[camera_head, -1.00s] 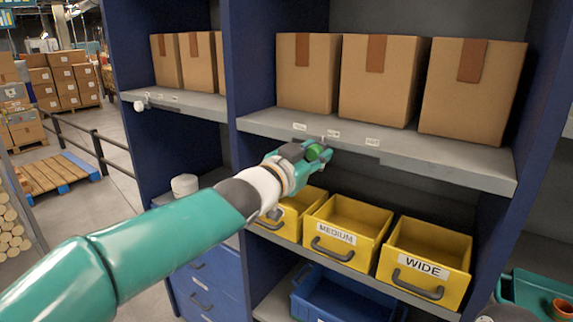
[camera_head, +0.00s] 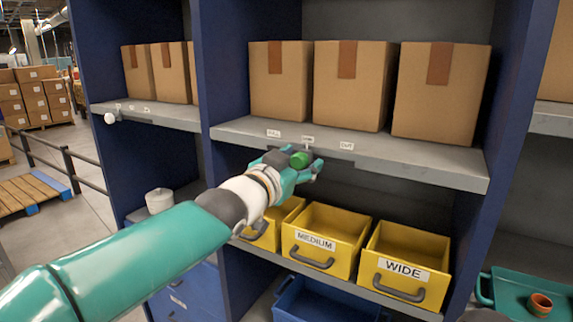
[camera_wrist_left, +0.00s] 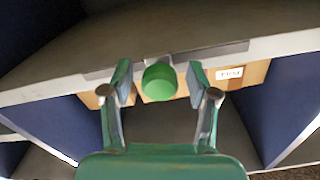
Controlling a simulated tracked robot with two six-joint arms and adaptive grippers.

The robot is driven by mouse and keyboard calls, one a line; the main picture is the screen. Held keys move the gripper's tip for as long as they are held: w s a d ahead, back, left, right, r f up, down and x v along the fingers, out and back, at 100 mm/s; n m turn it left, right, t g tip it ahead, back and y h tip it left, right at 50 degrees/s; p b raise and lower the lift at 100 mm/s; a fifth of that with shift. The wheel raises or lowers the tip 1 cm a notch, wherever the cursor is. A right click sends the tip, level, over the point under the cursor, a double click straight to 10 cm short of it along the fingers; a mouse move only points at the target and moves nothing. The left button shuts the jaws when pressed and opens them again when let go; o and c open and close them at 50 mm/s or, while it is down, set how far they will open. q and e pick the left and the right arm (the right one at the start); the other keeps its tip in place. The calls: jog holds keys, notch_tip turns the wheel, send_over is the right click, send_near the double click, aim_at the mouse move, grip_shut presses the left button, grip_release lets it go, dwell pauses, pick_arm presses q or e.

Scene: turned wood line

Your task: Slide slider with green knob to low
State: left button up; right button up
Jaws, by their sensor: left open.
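The green knob (camera_head: 300,159) sits at the front edge of the grey shelf, just below the middle of three small white labels (camera_head: 308,138). In the left wrist view the knob (camera_wrist_left: 159,83) is in front of a dark strip (camera_wrist_left: 210,54) along the shelf edge. My left gripper (camera_head: 302,168) is at the knob, its fingers apart on either side of it. In the left wrist view the fingers (camera_wrist_left: 160,82) show small gaps to the knob on both sides. The label lettering is too small to read surely. My right gripper is not in view.
Cardboard boxes (camera_head: 352,85) stand on the shelf (camera_head: 420,166) above. Yellow bins (camera_head: 326,240) sit below my left gripper. A white knob (camera_head: 110,118) is on the left bay's shelf edge. A green tray (camera_head: 510,302) holds a small pot at right.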

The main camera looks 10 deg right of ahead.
pick_arm(q)
jog(key=v, duration=1.2)
jog(key=shift+w, duration=0.1)
